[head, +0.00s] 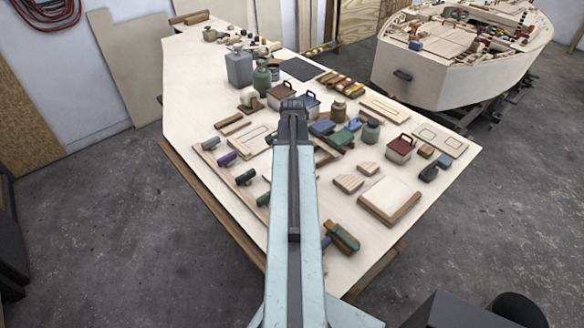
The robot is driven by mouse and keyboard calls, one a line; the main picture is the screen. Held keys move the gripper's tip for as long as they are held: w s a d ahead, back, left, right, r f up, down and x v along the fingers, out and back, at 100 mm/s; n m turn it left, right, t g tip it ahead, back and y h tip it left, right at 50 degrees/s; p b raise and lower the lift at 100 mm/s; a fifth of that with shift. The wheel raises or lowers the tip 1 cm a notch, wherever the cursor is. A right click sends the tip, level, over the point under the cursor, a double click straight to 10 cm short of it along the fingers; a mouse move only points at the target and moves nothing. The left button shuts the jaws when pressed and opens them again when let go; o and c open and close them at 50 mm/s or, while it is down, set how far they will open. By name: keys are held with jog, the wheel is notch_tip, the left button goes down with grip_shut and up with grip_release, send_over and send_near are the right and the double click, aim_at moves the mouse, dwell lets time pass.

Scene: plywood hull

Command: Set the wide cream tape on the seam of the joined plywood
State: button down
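A cream roll (248,97), which looks like the wide tape, stands on the large plywood table, left of the arm's far end and in front of the grey can. My gripper (293,106) is at the far end of my outstretched arm, over the middle of the table, to the right of the cream roll and apart from it. Its fingers are too small and dark to tell open from shut. A pale plywood panel with outlined rectangles (439,139) lies near the table's right corner. A similar panel (252,142) lies left of my arm, partly hidden by it. I cannot tell which piece has the seam.
The plywood table (190,95) is crowded. A grey can (239,69), green jug (262,79), red-handled box (401,149) and pale block (390,196) stand around. Several dark-handled tools line the left edge. A wooden boat hull (440,80) stands behind right. The table's far left is mostly clear.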

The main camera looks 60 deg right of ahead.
dwell(0.4)
jog(key=c, duration=0.8)
grip_release()
jog(key=shift+c, duration=0.2)
notch_tip(320, 180, up, 8)
jog(key=p, duration=0.7)
jog(key=shift+f+p, duration=0.2)
jog(key=shift+p, duration=0.2)
